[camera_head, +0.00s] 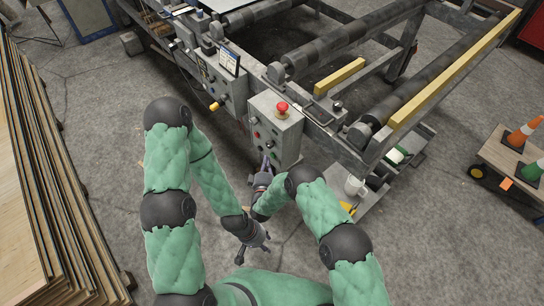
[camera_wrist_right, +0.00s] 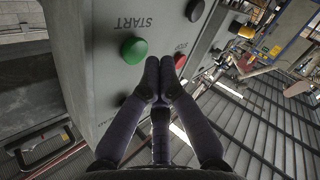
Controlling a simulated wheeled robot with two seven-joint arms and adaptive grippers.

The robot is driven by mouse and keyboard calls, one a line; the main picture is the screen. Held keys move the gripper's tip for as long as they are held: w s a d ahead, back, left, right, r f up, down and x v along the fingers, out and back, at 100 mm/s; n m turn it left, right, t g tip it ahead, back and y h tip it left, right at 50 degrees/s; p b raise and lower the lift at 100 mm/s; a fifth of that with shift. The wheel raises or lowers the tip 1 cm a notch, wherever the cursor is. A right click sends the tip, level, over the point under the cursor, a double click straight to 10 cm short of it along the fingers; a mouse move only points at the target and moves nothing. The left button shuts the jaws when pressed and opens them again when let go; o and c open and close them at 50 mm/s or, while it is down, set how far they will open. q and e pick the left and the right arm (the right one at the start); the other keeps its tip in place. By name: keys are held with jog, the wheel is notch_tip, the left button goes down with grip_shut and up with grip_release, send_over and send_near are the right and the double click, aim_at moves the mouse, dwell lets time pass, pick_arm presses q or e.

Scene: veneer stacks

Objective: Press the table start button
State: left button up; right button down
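A grey control box (camera_head: 288,140) on the table frame carries a red mushroom button (camera_head: 282,107) on top and small buttons on its front. In the right wrist view, the green button (camera_wrist_right: 134,50) sits beside the upside-down START lettering. A red button (camera_wrist_right: 180,62) is partly hidden behind my fingertips. My right gripper (camera_head: 265,160) is close to the box front. Its fingertips (camera_wrist_right: 159,66) are together and empty, appearing just right of the green button; contact cannot be told. My left gripper (camera_head: 254,250) hangs lower, open and empty, away from the box.
A roller table (camera_head: 330,45) with yellow bars fills the back. Another control panel (camera_head: 225,85) stands left of the box. Veneer stacks (camera_head: 35,170) line the left edge. A cart (camera_head: 510,160) with cones is at right. Open floor lies between.

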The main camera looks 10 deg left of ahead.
jog(key=shift+w+d, duration=0.15)
dwell(0.4)
jog(key=shift+w+d, duration=0.15)
jog(key=shift+w, duration=0.05)
